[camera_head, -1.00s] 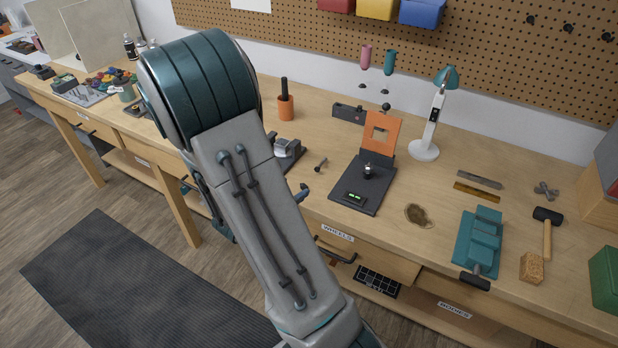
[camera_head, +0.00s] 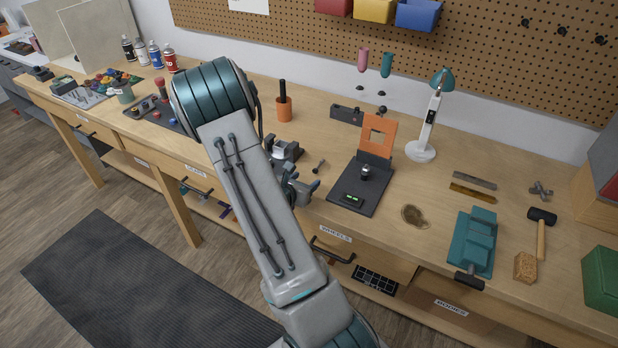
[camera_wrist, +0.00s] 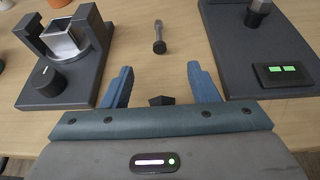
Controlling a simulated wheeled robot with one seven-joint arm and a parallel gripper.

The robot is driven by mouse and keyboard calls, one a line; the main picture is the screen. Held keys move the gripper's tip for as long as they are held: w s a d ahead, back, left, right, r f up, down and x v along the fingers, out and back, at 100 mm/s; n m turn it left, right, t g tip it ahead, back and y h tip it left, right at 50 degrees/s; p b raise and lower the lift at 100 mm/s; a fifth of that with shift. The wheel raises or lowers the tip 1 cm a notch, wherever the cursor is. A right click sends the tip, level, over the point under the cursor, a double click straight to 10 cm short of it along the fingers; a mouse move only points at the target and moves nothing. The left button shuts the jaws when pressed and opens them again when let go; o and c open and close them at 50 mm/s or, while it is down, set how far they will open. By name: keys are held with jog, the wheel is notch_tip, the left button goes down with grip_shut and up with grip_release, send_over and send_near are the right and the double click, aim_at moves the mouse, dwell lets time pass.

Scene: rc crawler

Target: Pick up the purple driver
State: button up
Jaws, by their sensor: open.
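No driver is plainly purple in these views. A pink-handled driver (camera_head: 363,61) and a teal-handled driver (camera_head: 386,65) hang upright side by side in front of the pegboard. Small purple-blue shapes (camera_head: 224,210) show below the bench top, left of my arm, too small to identify. My gripper (camera_wrist: 160,80) is open and empty, its two blue fingers apart at the bench's front edge. It also shows in the head view (camera_head: 305,187), partly hidden by my arm. A small grey bolt-like piece (camera_wrist: 158,38) lies on the bench beyond the fingertips.
A dark fixture with a metal block (camera_wrist: 68,75) stands left of my gripper, and a black base with a green display (camera_wrist: 275,72) stands right. The lamp (camera_head: 421,151), teal vise-like block (camera_head: 473,240) and mallet (camera_head: 541,235) are farther right.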

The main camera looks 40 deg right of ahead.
aim_at(309, 175)
jog(key=shift+p+x, duration=0.5)
jog(key=shift+x, duration=1.3)
jog(key=shift+c, duration=0.3)
grip_shut()
jog(key=shift+a, duration=0.1)
jog(key=shift+r+b, duration=0.4)
jog(key=shift+r, duration=0.5)
jog(key=r, duration=0.1)
jog(key=r+b, duration=0.1)
jog(key=shift+s+d+r, duration=0.25)
jog(key=shift+s+r, duration=0.05)
jog(key=shift+s, duration=0.1)
jog(key=s+d+r+b, duration=0.2)
jog(key=s+d+r, duration=0.2)
jog(key=s, duration=0.5)
notch_tip(309, 175, up, 3)
jog(key=shift+s+d+f+b, duration=0.25)
jog(key=shift+s+d+b, duration=0.1)
jog(key=shift+d+b, duration=0.05)
